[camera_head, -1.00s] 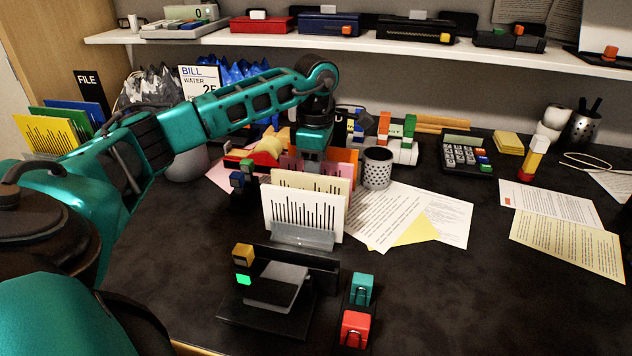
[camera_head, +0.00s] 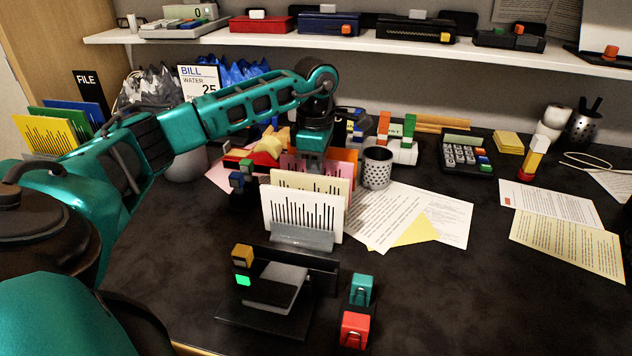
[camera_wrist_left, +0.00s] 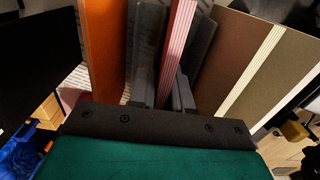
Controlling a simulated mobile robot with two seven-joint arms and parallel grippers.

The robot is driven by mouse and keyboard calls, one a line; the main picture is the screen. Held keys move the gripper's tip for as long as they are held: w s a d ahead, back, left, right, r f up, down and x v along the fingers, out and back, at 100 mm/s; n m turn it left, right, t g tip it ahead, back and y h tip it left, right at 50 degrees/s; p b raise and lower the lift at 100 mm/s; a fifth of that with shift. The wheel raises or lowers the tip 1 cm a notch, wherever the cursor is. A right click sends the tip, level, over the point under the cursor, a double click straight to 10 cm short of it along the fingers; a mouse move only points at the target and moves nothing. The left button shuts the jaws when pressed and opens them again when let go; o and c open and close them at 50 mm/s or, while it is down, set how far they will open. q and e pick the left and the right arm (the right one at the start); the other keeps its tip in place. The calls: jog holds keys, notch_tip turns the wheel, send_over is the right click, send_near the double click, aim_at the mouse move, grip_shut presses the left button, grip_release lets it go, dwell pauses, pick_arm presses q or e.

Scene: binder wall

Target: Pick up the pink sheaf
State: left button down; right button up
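The pink sheaf (camera_wrist_left: 177,60) stands upright in the middle of the left wrist view, edge towards the camera. My left gripper (camera_wrist_left: 168,75) is over the row with one dark finger on each side of the pink sheaf. The fingers look open around it, and firm contact is not visible. My right gripper is not in view.
A white sheaf (camera_head: 300,212) stands at the row's front in a grey holder. A black hole punch (camera_head: 275,290) and red and teal clips (camera_head: 355,325) lie nearer. A mesh cup (camera_head: 377,167) and loose papers (camera_head: 385,215) are right of the row. The front right desk is clear.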

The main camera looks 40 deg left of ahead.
pick_arm(q)
jog(key=shift+s+d+f, duration=0.2)
jog(key=shift+s, duration=0.05)
jog(key=shift+r, duration=0.15)
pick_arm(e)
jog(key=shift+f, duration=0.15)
